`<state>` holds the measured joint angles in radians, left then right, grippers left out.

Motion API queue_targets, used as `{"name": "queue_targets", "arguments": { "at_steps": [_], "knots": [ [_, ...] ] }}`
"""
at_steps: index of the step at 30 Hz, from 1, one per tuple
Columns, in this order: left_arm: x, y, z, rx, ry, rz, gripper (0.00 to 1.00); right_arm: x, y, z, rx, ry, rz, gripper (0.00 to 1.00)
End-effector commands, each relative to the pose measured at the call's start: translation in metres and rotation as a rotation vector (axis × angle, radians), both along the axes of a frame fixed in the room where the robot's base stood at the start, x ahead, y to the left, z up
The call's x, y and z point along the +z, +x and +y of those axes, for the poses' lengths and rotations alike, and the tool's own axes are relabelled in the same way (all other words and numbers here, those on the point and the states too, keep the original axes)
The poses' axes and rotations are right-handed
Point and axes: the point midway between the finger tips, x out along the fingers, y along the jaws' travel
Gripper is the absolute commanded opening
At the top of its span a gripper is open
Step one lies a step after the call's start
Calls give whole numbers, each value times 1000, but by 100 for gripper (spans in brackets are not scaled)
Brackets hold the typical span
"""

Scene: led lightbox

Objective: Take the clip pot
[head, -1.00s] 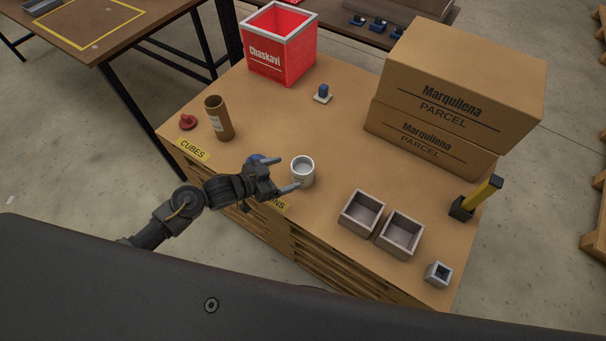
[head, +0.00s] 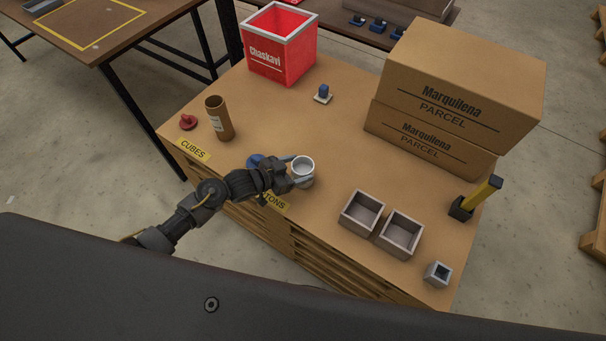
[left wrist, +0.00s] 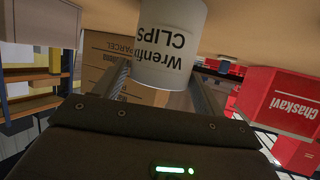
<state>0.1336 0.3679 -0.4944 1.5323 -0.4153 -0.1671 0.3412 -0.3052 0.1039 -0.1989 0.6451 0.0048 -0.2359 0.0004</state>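The clip pot (head: 302,168) is a small white-grey round pot, upright on the brown bench top near its front edge. In the left wrist view the pot (left wrist: 168,45) appears upside down, with "Wrenfix CLIPS" lettering. My left gripper (head: 297,174) is at the pot, its fingers reaching around its sides. In the left wrist view the fingers of the left gripper (left wrist: 160,85) stand apart on either side of the pot, and a gap shows beside the left one. Contact on the other side is unclear. My right gripper is not in view.
A blue object (head: 255,160) sits just left of the pot, partly hidden by my arm. Two open square boxes (head: 361,212) stand to the right. A brown cylinder (head: 219,118), red crate (head: 284,55) and stacked parcels (head: 450,90) stand farther off.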

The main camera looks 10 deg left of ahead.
Motion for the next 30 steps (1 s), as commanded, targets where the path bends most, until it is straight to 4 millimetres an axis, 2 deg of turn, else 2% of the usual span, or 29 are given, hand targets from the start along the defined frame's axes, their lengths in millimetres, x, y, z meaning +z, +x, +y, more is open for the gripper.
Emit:
{"name": "queue_targets", "arguments": {
  "at_steps": [2, 15, 25, 30],
  "knots": [
    [0, 0, 0, 0, 0, 0, 60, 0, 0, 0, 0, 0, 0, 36],
    [1, 0, 0, 0, -1, -2, 4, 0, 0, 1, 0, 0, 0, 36],
    [5, 0, 0, 0, -1, -3, 4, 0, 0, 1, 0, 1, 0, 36],
    [25, 1, 0, -2, -1, -6, 4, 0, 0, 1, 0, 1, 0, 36]
  ]
}}
